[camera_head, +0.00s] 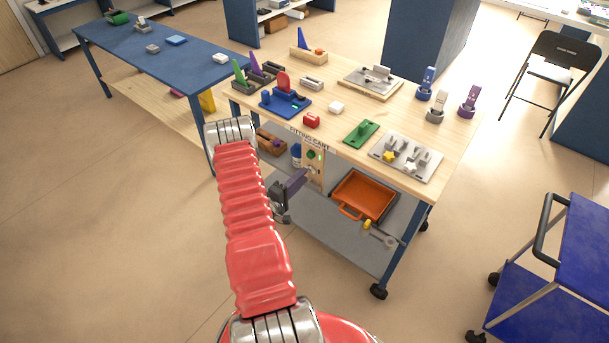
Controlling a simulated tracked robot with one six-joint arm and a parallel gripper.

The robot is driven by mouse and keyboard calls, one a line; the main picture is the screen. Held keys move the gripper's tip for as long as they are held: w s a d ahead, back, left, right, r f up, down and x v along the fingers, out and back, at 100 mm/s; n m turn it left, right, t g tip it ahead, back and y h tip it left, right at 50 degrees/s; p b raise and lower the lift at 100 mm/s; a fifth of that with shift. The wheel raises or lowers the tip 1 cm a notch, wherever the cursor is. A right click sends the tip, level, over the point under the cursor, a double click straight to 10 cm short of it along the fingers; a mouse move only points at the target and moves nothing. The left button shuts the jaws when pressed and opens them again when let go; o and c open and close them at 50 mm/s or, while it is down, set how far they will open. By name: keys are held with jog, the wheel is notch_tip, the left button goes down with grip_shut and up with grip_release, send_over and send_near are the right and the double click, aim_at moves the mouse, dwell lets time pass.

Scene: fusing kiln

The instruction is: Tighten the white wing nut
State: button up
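I cannot pick out a white wing nut for certain. A grey plate (379,151) at the table's front right carries a yellow star-shaped knob (388,156), a small pale knob (410,168) and grey upright pieces. My gripper (304,174) is dark grey, below the tabletop and close to this panel. Its fingertips are too small to show whether they are apart or touch anything. My red-sleeved arm covers the area left of it.
An orange tray (366,193) sits on the lower shelf. A blue trolley (570,250) stands right, with open floor between.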

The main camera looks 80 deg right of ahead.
aim_at(310, 170)
jog(key=shift+x, duration=1.25)
jog(key=shift+c, duration=0.4)
grip_shut()
